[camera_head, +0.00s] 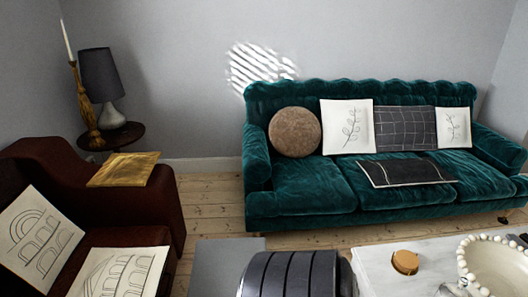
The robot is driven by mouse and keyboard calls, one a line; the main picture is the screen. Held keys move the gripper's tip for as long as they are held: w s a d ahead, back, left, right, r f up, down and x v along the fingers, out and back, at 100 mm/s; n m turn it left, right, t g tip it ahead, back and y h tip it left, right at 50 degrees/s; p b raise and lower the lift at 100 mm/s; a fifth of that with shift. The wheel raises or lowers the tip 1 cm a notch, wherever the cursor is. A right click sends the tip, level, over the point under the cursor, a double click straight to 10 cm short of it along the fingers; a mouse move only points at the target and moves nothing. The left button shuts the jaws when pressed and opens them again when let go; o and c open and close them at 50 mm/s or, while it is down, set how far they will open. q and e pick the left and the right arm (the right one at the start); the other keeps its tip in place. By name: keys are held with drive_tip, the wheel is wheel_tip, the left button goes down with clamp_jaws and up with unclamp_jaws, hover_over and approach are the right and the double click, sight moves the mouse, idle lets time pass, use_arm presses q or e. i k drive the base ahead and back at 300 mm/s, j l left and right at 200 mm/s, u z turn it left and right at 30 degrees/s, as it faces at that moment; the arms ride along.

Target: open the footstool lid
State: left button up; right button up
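I cannot make out a footstool or its lid for certain. A flat grey surface (225,268) shows at the bottom edge, left of centre, cut off by the frame. Beside it on the right is a dark, rounded, ribbed form (290,275), also cut off. I cannot tell what either one is. Neither of my grippers is in view.
A green sofa (300,190) with cushions stands against the back wall. A dark red armchair (150,205) is at left, near a side table (112,137) with a lamp (100,75). A white table (435,262) is at lower right. Floorboards (208,205) show between them.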

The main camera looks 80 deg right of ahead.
sight(219, 266)
drive_tip(key=z, duration=2)
